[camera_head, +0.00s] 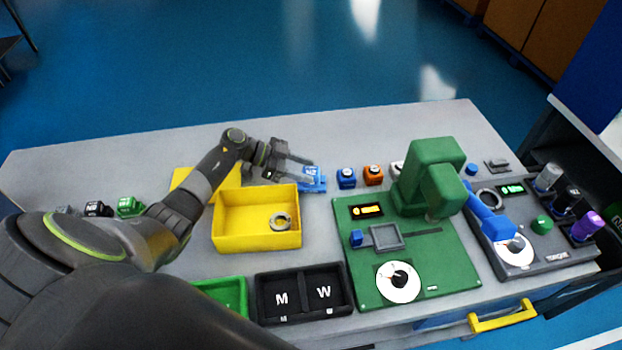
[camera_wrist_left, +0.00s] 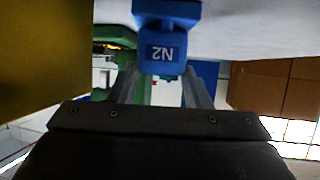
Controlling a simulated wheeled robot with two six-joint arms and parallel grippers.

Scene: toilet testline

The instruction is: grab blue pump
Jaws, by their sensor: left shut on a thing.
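My left gripper (camera_head: 300,170) reaches over the bin's back edge and is shut on the pump. The lower part of the pump is partly hidden by the fingers. I cannot tell whether it is lifted off the table. My right gripper is not in view.
A yellow bin (camera_head: 228,241) with a metal ring (camera_head: 281,221) stands in front of the gripper. A smaller blue item (camera_head: 346,179) and an orange item (camera_head: 373,176) stand right of the pump. A green machine (camera_head: 433,165) stands further right. The table behind the pump is clear.

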